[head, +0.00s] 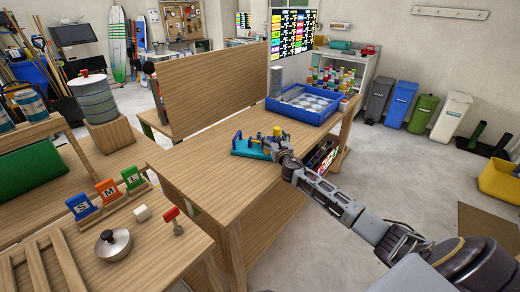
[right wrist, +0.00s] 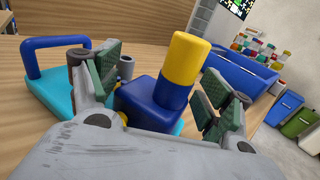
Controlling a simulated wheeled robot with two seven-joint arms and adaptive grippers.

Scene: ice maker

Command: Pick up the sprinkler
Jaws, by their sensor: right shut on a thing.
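The sprinkler appears to be the toy-like piece with a teal base, a blue handle and a blue block topped by a yellow cylinder. It sits on the wooden table in the head view (head: 250,148), and shows close up in the right wrist view (right wrist: 155,95). My right gripper (head: 281,146) is at its right end, and in the right wrist view its green-padded fingers (right wrist: 165,88) are shut on the blue block, one on each side. The base seems to rest on the table. My left gripper is not in view.
A blue tray (head: 268,103) with pale round items stands behind the sprinkler on the same table (head: 185,165). A wooden panel (head: 215,90) rises along the back left. Colored S, M, L stands (head: 107,191) and a metal lid (head: 113,243) are on the nearer left table.

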